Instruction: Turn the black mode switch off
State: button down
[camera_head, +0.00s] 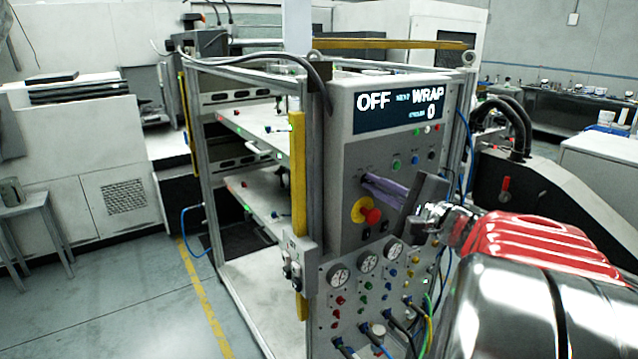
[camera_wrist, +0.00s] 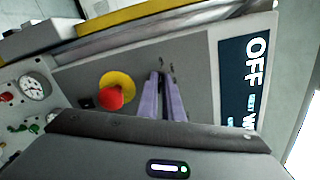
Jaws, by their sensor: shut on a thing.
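The grey control panel (camera_head: 352,150) fills the middle of the head view, and it also shows turned sideways in the wrist view (camera_wrist: 195,75). Its dark display (camera_head: 402,111) reads OFF, NEXT, WRAP and a 0 in the head view. My gripper (camera_head: 369,182) reaches the panel face from the right, below the display and above the red button. In the wrist view my gripper's two purple fingers (camera_wrist: 163,76) are close together at the panel. The black mode switch is hidden at the fingertips, so its handle angle cannot be seen. My gripper is shut on it.
A red emergency button (camera_head: 372,215) on a yellow disc sits just below my fingers. Gauges (camera_head: 367,260), small coloured buttons and cables crowd the lower panel. A yellow post (camera_head: 298,165) stands left of the panel. Open floor (camera_head: 130,290) lies at left.

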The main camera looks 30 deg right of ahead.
jog(key=shift+a+f, duration=0.15)
jog(key=c, duration=1.9)
grip_release()
jog(key=shift+s, duration=0.15)
jog(key=shift+s+d, duration=0.15)
jog(key=shift+s, duration=3.25)
jog(key=shift+s+d, duration=0.1)
jog(key=shift+s, duration=3.25)
